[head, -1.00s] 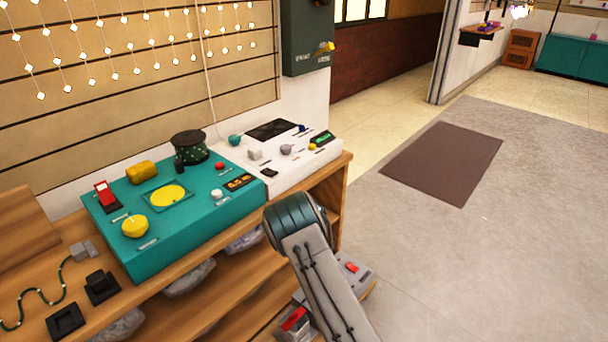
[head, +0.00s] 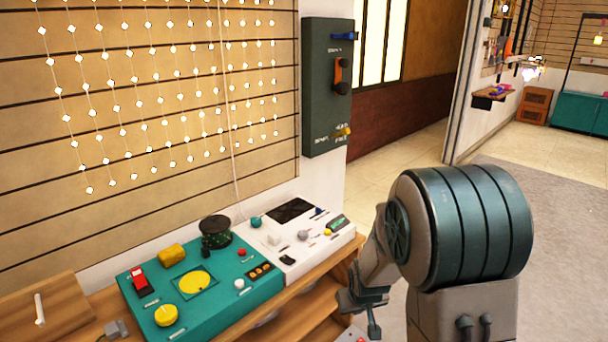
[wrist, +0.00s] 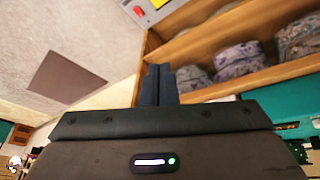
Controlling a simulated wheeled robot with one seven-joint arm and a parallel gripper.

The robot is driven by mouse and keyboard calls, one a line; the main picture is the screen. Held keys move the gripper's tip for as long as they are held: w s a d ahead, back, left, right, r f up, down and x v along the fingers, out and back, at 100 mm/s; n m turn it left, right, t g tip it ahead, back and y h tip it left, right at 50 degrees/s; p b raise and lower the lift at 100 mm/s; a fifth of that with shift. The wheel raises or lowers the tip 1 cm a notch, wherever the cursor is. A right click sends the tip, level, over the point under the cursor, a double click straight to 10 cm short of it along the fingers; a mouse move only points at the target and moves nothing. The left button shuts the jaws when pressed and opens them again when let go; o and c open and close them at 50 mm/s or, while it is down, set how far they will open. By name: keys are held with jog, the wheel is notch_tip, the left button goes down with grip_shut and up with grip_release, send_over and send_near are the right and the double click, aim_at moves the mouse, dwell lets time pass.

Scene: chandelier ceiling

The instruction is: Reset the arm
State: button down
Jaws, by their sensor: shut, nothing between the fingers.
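My arm rises at the right of the head view, with its large teal-and-grey joint in front of the floor. My gripper (head: 368,318) hangs below and left of that joint, near the right end of the wooden bench (head: 312,285). In the wrist view, the two dark fingers of my gripper (wrist: 160,85) are together with nothing between them. In that view they point toward the shelf edge.
A teal control panel (head: 208,298) and a white panel (head: 290,262) stand on the bench. A dark green box (head: 327,95) is on the wall above. Patterned bundles (wrist: 240,65) lie on the shelf in the wrist view. Open floor (head: 560,190) lies to the right.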

jog(key=s+d+r+m+g+p, duration=0.1)
jog(key=s+r+p, duration=0.5)
jog(key=s+r, duration=0.5)
jog(key=s+r+m+p, duration=0.1)
jog(key=s+r+p, duration=0.6)
jog(key=r, duration=1.2)
jog(key=s, duration=0.4)
jog(key=shift+d+r+g, duration=0.15)
jog(key=shift+d+g, duration=0.25)
